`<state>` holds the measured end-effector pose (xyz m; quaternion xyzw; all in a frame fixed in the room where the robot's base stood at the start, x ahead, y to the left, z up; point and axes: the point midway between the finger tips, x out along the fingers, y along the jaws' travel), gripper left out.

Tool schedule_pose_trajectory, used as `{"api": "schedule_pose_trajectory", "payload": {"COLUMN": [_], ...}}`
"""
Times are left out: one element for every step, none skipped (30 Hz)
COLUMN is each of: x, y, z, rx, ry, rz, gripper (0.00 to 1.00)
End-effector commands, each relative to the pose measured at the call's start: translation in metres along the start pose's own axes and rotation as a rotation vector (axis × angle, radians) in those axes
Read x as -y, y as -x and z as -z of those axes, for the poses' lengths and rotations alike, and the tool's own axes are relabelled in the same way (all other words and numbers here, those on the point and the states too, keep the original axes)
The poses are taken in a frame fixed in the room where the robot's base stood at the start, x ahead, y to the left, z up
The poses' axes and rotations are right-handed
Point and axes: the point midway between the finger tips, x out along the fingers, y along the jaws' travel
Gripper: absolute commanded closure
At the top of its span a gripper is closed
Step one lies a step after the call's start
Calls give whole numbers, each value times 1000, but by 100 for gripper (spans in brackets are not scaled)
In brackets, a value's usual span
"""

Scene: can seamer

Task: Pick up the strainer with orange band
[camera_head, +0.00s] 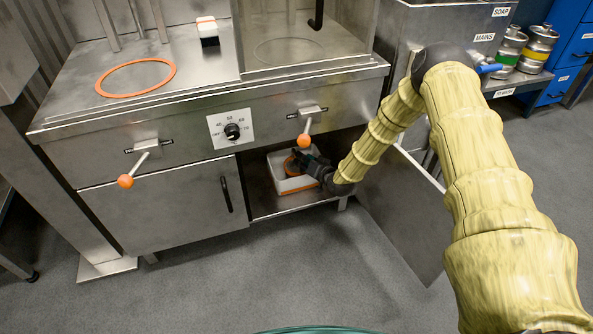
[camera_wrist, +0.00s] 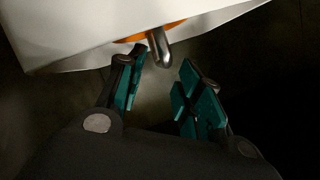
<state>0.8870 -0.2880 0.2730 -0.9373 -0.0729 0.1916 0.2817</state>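The strainer with the orange band (camera_head: 290,165) lies in a white bin (camera_head: 297,184) inside the open cabinet; only a little of it shows beside my gripper (camera_head: 318,167) in the head view. In the wrist view its orange band (camera_wrist: 152,32) shows at the top, behind the white bin edge (camera_wrist: 80,50). A rounded metal handle (camera_wrist: 161,52) sticks out over that edge towards my gripper (camera_wrist: 161,72). My gripper is open, its teal-padded fingers apart on either side of the handle's end. I cannot tell whether they touch it. Most of the strainer is hidden.
My arm reaches into the cabinet below the steel counter (camera_head: 130,78). The open cabinet door (camera_head: 405,205) stands close to the right. A closed door (camera_head: 165,205) is at the left. Two orange-knobbed levers (camera_head: 126,181) (camera_head: 303,140) project from the front. The floor ahead is clear.

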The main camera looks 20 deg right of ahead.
Motion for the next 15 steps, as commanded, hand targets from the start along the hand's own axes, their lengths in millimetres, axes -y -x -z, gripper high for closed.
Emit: {"api": "schedule_pose_trajectory", "payload": {"x": [0,0,0,0,0,0,0,0,0,0,0,1,1,1,2], "y": [-2,-4,-7,-10,-13,-17,-21,-24,-30,-33,-38,-42,-46,-48,-50], "z": [-1,-1,-2,-2,-3,-4,-4,-4,-5,-5,-5,-4,-4,-3,-3], "rx": [0,-1,-1,-1,-1,0,0,-1,-2,-2,-1,-1,-1,-1,0], "ry": [0,0,1,1,1,0,0,0,0,0,1,1,1,1,1], "rz": [0,1,1,1,1,0,0,0,1,1,0,1,1,1,1], "gripper": [64,64,64,64,64,64,64,64,64,64,64,64,64,64,64]}}
